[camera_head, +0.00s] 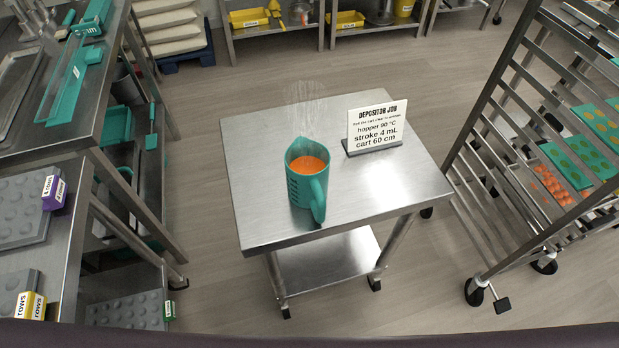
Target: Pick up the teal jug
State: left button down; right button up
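The teal jug (301,183) stands upright on the steel cart (395,197), left of the middle of its top. It holds an orange liquid (307,165), and faint steam rises above it. Its spout points away to the upper left and its handle (317,201) faces toward me, slightly right. Nothing touches the jug. Neither of my grippers shows in the head view.
A sign (376,127) reading "DEPOSITOR JOB" stands behind and right of the jug. A steel rack (487,142) with teal trays stands at the right. Steel benches (84,125) with teal parts and grey moulds line the left. The cart's front right top is clear.

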aim_at(307, 186)
jog(key=l+u, duration=0.3)
jog(key=l, duration=0.4)
jog(key=k+l+u, duration=0.1)
jog(key=l+u, duration=0.15)
jog(key=l, duration=0.45)
